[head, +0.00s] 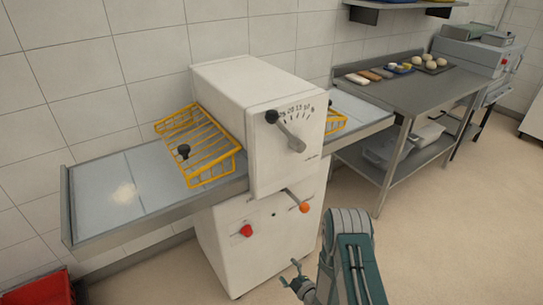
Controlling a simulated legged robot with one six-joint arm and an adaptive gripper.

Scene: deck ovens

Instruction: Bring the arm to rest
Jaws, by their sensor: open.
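My gripper (298,278) shows in the head view at the bottom, just left of my teal and grey arm. Its small fingers are apart and nothing is seen between them. It is in front of a white dough sheeter (265,232), low and to the right of its base. The arm stands bent in front of the machine. The gripper appears apart from the machine, though the exact gap cannot be told.
The sheeter has a left wing table (85,205), a yellow guard (205,148), a lever with an orange knob (304,207) and a red button (246,231). A steel table (425,90) holds dough balls at the back right. A red crate (38,290) sits bottom left. Floor at right is clear.

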